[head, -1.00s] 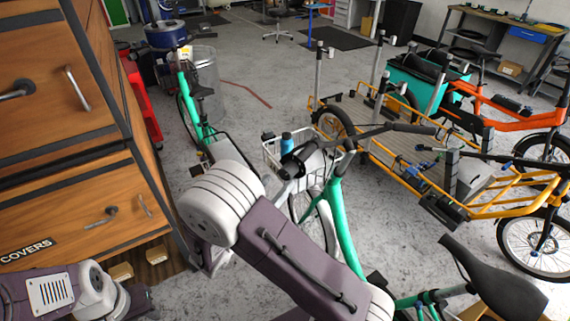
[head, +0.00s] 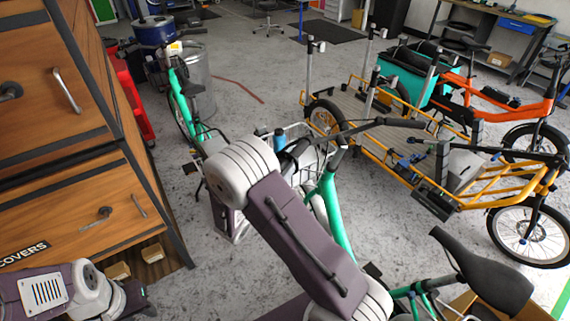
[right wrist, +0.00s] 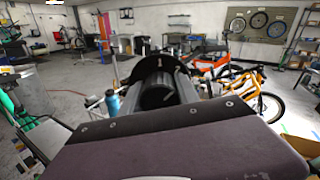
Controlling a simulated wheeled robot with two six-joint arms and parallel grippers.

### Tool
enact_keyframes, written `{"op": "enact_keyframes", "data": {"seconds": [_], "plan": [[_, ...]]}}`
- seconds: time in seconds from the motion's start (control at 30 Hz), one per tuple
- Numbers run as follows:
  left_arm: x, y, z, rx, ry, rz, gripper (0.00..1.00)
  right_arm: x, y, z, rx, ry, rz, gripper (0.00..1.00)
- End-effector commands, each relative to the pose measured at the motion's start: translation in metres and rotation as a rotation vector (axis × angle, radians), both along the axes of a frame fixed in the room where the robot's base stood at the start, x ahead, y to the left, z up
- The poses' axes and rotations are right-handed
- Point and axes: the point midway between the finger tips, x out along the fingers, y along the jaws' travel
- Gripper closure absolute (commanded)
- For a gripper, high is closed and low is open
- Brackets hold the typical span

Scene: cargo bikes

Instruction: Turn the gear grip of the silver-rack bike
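The green bike (head: 328,210) with a pale wire front rack (head: 298,134) stands in the middle of the head view, its black saddle (head: 482,272) near the bottom right. A blue bottle (head: 280,142) sits at the rack; it also shows in the right wrist view (right wrist: 112,101). My right gripper (head: 290,162) is at the left handlebar end, mostly hidden behind my arm's white joint. In the right wrist view a dark ribbed grip (right wrist: 158,88) is straight ahead and close; whether the fingers hold it is unclear. My left gripper (head: 128,299) is low at the left, its fingers unclear.
A wooden drawer cabinet (head: 60,150) stands close on the left. A yellow cargo bike (head: 455,185) and an orange bike (head: 500,98) stand on the right. Another green bike (head: 185,100) is behind, left. Open floor (head: 245,60) lies behind.

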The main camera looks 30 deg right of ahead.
Motion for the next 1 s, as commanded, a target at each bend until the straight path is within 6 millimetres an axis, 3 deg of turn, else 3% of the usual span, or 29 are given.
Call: {"op": "enact_keyframes", "data": {"seconds": [0.37,1.0], "plan": [[0.000,0.000,0.012,0.000,0.000,0.000,0.64,0.000,0.000,0.003,-0.038,0.065,0.004,1.00],[0.000,0.000,0.065,0.000,0.000,0.000,0.64,0.001,0.000,0.004,-0.289,0.502,0.028,1.00]]}}
